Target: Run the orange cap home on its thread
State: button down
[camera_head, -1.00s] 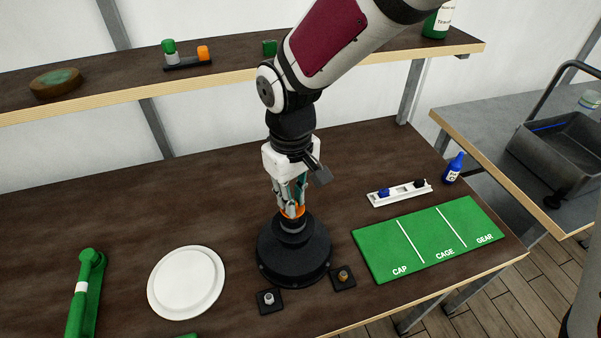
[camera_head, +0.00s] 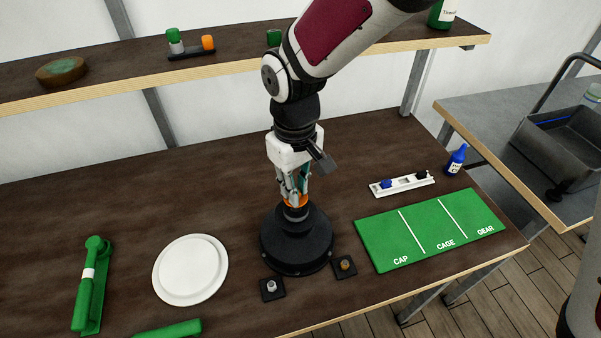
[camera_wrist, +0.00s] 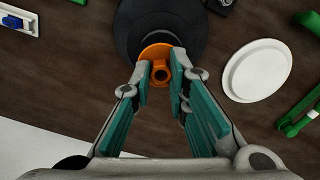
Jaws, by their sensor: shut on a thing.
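The orange cap (camera_head: 296,203) sits on top of the black round base (camera_head: 297,243) on the table. My gripper (camera_head: 295,196) points straight down from above, with its fingers around the cap. In the wrist view, my gripper (camera_wrist: 160,72) is shut on the orange cap (camera_wrist: 157,53), one finger at each side of its raised middle part. The black base (camera_wrist: 160,25) shows behind the cap. The thread is hidden under the cap, so I cannot tell how far down the cap sits.
A green mat (camera_head: 430,231) marked CAP, CAGE and GEAR lies at the right. A white plate (camera_head: 190,269) and a green tool (camera_head: 90,285) are at the left. Two small dark blocks, one (camera_head: 272,288) with a grey top, stand before the base. A white rail (camera_head: 402,184) lies behind the mat.

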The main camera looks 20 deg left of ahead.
jog(key=shift+f, duration=0.4)
jog(key=shift+f, duration=0.35)
jog(key=shift+f+b, duration=0.35)
jog(key=shift+f, duration=0.1)
